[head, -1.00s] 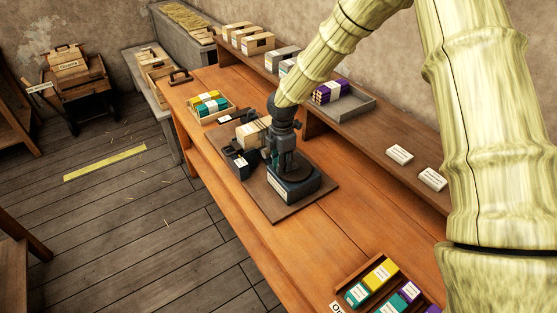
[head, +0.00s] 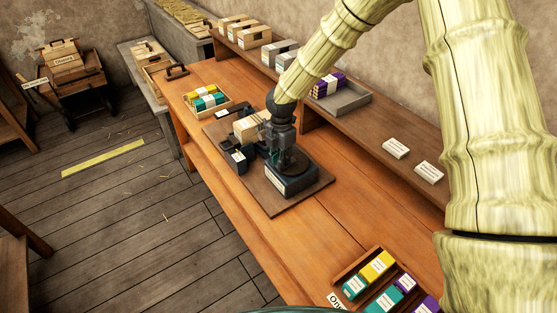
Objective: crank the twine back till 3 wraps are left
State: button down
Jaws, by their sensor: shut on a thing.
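The handwheel press (head: 291,184) is a dark machine on a brown board (head: 262,198) on the orange wooden bench. Its dark round wheel shows at its top, partly covered by my gripper. My gripper (head: 281,150) points down from my bamboo-like arm onto the wheel and is shut on part of it, seemingly the crank handle. The fingertips are too small and dark to make out clearly. A pale wooden block or spool (head: 250,127) sits on the press's far side. I cannot make out the twine or count its wraps.
A tray of yellow and teal packs (head: 207,100) stands behind the press. A grey tray (head: 344,104) with purple packs and two white labelled blocks (head: 396,148) are on the raised shelf at right. A rack of coloured packs (head: 377,268) lies in front. Bare bench lies between.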

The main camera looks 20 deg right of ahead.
jog(key=c, duration=1.3)
grip_release()
jog(key=shift+a, duration=0.1)
jog(key=shift+r, duration=0.15)
notch_tip(320, 180, up, 12)
jog(key=shift+f, duration=0.1)
